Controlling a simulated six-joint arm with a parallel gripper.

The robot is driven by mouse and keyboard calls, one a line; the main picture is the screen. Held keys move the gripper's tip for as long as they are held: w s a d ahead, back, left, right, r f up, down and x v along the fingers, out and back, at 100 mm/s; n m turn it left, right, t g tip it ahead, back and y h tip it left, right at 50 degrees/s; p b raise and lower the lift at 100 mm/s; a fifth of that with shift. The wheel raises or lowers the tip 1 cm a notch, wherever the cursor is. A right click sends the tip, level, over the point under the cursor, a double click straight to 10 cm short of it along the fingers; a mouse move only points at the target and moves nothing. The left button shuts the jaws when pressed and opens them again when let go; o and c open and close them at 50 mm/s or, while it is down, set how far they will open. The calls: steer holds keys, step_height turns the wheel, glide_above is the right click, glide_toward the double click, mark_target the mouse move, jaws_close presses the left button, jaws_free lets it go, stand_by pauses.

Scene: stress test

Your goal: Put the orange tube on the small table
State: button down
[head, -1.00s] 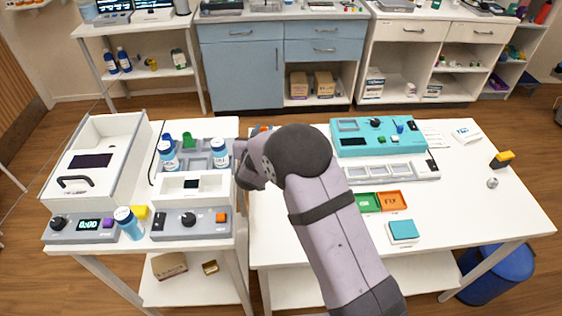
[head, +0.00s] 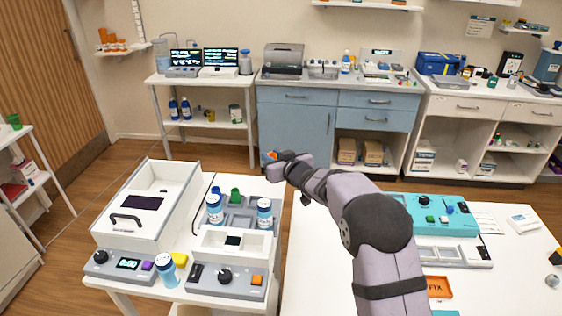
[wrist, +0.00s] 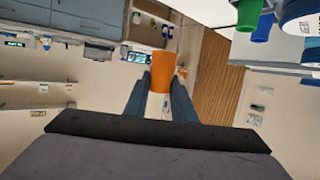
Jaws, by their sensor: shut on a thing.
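My gripper (wrist: 160,104) is shut on the orange tube (wrist: 160,72), which stands out past the fingertips in the wrist view. In the head view the tube (head: 268,156) is a small orange spot at the tip of my gripper (head: 274,158), near the back right corner of the front left white table (head: 180,305). Two other white tables could be the small one: one at the back left with two screens (head: 150,82), and one at the left edge with a green cup (head: 22,130). I cannot tell which is meant.
The front left table carries a white lidded box (head: 165,185), a rack (head: 245,215) with blue-labelled bottles and a green tube, and control units. The right table (head: 330,260) has a teal device (head: 430,212). A blue cabinet (head: 295,130) stands behind; open wooden floor lies between.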

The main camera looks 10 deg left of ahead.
steer(key=s+a+r+n+g+y+p, duration=0.2)
steer(key=s+a+n+g+y, duration=0.1)
steer(key=a+n+g+y, duration=0.25)
step_height(320, 180, down, 6)
steer(key=s+n+g+p, duration=0.1)
steer(key=n+g, duration=0.2)
steer(key=shift+s+d+n+g+y, duration=0.25)
steer(key=shift+s+n+g+y, duration=0.1)
steer(key=shift+s+y, duration=0.1)
steer(key=shift+f, duration=0.15)
steer(key=shift+f+b, duration=2.25)
steer(key=shift+f, duration=1)
steer(key=shift+f, duration=0.35)
steer(key=c, duration=1.4)
jaws_free()
steer(key=shift+d, duration=0.1)
